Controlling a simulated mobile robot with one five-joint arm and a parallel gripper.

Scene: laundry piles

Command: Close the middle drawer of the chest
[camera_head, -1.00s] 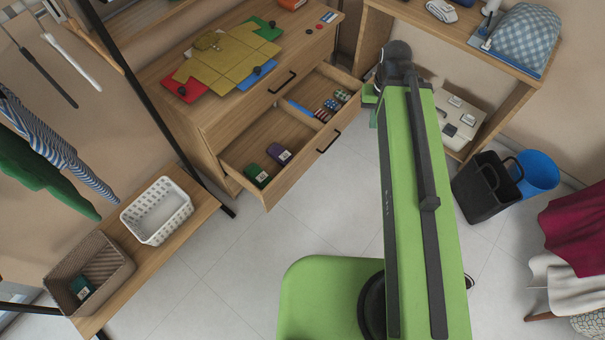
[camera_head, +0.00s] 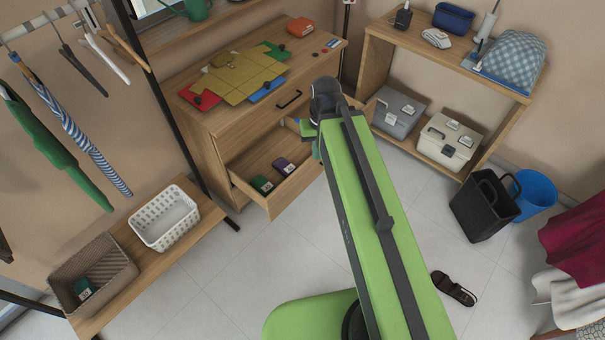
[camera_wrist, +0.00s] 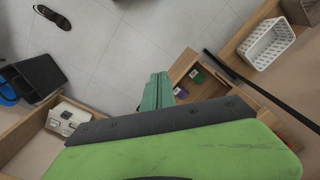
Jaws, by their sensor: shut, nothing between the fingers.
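The wooden chest (camera_head: 222,157) stands against the back wall. Its middle drawer (camera_head: 285,191) is pulled out, with a green box (camera_head: 262,185) and a purple box (camera_head: 280,164) inside at the left; my arm hides its right part. The drawer also shows in the wrist view (camera_wrist: 184,66), with the green box (camera_wrist: 197,76). My gripper (camera_wrist: 157,80) shows in the wrist view as teal fingers, shut and empty, beside the drawer's front edge in the picture; I cannot tell if they touch it. In the head view my arm mostly hides it.
A bench (camera_head: 200,207) with a white basket (camera_head: 165,217) stands left. A shelf unit (camera_head: 470,79), black bin (camera_head: 484,206) and sandal (camera_head: 453,288) are right. The floor before the chest is clear.

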